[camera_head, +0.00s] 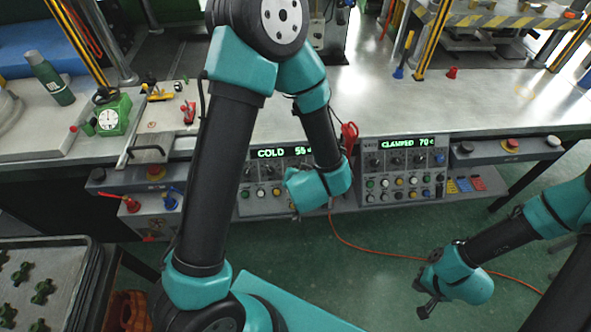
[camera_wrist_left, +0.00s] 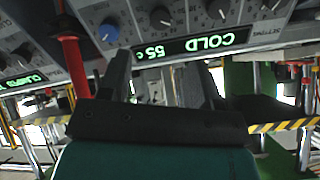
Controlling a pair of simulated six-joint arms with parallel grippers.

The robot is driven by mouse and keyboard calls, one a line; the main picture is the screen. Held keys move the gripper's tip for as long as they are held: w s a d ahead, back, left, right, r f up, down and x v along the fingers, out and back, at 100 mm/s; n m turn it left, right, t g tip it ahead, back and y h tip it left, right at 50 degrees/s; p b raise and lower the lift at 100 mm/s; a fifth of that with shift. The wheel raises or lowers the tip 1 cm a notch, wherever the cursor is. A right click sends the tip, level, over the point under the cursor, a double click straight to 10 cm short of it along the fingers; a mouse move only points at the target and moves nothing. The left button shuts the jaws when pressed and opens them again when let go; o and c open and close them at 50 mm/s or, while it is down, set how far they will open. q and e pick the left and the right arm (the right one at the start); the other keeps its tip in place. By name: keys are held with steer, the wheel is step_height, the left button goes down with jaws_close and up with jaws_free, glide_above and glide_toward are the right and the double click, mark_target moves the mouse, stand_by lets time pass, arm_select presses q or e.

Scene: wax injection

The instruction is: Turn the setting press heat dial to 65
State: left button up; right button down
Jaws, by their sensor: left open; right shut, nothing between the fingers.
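The setting press panel (camera_head: 272,172) is at the middle of the bench front; its green display (camera_head: 284,153) reads COLD 55. In the left wrist view the panel is upside down, with the display (camera_wrist_left: 191,45) reading COLD 55 c. My right gripper (camera_head: 428,302) is shut and empty, low at right, away from the panels.
A second panel (camera_head: 403,171) to the right reads CLAMPED 70. A red-handled item (camera_head: 349,135) stands between the panels, close to my left wrist; a red rod (camera_wrist_left: 73,65) shows in the wrist view. An orange cable (camera_head: 390,253) runs over the green floor.

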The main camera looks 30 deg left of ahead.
arm_select(q)
steer(key=x, duration=1)
steer(key=shift+w+a+f, duration=0.1)
steer(key=shift+f, duration=0.1)
steer(key=c, duration=0.9)
steer(key=shift+c, duration=0.2)
steer(key=shift+m, duration=0.3)
steer(key=m, duration=0.5)
steer(key=shift+m, duration=0.3)
steer(key=m, duration=0.5)
steer(key=shift+y, duration=0.3)
